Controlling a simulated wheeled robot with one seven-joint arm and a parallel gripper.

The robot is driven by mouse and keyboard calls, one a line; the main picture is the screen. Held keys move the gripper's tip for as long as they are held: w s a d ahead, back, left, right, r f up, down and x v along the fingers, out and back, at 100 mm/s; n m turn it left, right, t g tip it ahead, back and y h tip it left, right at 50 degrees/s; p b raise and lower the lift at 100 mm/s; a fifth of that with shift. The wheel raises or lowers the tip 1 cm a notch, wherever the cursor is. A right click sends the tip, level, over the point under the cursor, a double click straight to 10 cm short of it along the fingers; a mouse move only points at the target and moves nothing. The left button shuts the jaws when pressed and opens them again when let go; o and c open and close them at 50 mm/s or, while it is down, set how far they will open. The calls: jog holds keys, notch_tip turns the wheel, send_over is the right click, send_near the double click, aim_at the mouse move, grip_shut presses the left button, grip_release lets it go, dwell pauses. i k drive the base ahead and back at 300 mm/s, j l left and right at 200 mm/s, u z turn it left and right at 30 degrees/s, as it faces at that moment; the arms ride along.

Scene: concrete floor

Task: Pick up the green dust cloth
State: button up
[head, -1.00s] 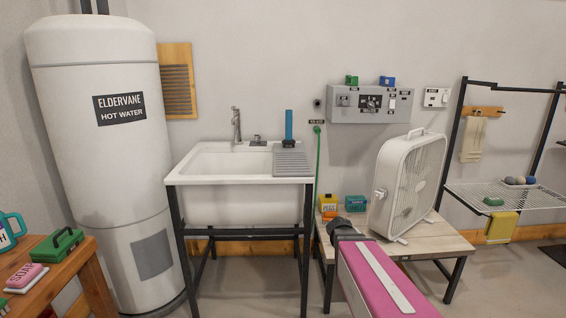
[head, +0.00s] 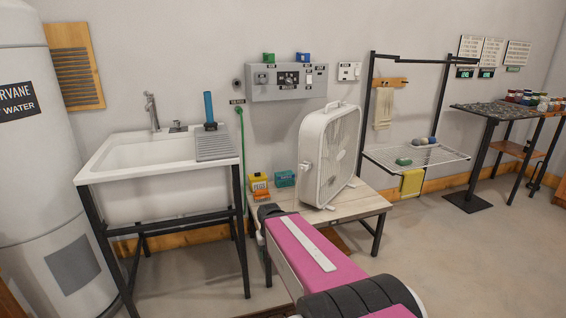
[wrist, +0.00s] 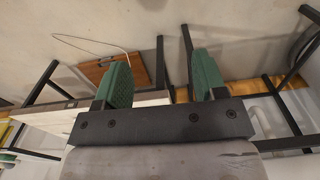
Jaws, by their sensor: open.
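A small green item (head: 404,161) lies on the wire shelf (head: 436,154) of the black rack, right of the fan in the head view. It looks like the green dust cloth, but it is too small to be sure. My gripper (wrist: 162,78) shows in the wrist view with its two green-padded fingers wide apart and nothing between them. In the head view my pink arm reaches toward the low table, and the gripper itself is hidden.
A white sink (head: 150,165) stands left. Floor (head: 480,250) is open at right.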

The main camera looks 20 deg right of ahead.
aim_at(402, 162)
jog(key=z, duration=1.55)
